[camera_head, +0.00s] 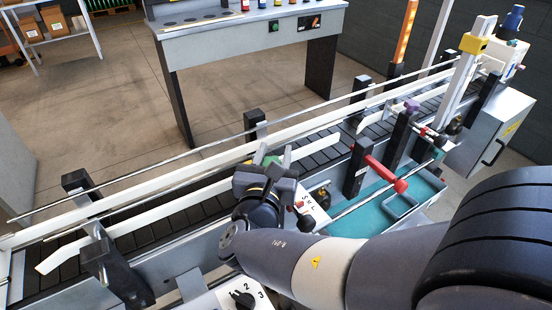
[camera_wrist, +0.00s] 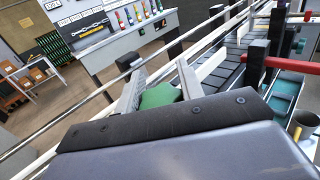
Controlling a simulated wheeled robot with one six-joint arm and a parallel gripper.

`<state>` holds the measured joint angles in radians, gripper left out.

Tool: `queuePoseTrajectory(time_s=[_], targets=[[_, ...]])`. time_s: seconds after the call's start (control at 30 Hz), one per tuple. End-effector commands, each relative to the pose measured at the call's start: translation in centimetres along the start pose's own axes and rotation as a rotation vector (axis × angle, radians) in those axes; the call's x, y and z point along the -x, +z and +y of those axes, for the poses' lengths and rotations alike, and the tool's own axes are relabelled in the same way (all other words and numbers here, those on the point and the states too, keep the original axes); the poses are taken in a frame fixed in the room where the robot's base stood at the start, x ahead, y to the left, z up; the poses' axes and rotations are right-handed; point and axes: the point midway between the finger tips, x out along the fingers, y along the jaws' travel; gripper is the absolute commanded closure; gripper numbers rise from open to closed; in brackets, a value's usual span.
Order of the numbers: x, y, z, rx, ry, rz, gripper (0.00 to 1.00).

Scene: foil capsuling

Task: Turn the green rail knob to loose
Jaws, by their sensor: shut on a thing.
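The green rail knob (camera_wrist: 160,96) shows between my gripper's two fingers in the wrist view, its lower part hidden by the gripper body. My gripper (camera_wrist: 157,85) is shut on it, with one grey finger on each side. In the head view my gripper (camera_head: 268,160) is at the near side of the conveyor rail, and only a small bit of the green knob (camera_head: 262,154) shows there. The letters and pointer position of the knob cannot be read.
The conveyor (camera_head: 190,209) with its rails runs diagonally behind my gripper. A red handle (camera_head: 386,174) on a black post and a teal tray (camera_head: 405,204) lie to the right. A dial numbered 2 and 3 (camera_head: 243,299) is in front. A bench (camera_head: 240,37) with coloured bottles stands behind.

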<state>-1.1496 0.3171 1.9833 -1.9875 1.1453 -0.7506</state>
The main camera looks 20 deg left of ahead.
Motion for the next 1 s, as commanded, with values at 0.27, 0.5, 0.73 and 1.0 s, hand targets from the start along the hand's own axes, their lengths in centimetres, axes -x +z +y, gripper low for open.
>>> queuePoseTrajectory(time_s=[0.27, 0.5, 0.73, 1.0], targets=[[-0.01, -0.06, 0.13, 0.000, 0.078, -0.001, 0.87], [0.00, 0.05, 0.21, -0.001, 0.092, -0.001, 0.87], [-0.01, 0.07, 0.22, -0.001, 0.091, -0.001, 0.87], [-0.01, 0.05, 0.21, -0.001, 0.091, -0.001, 0.42]])
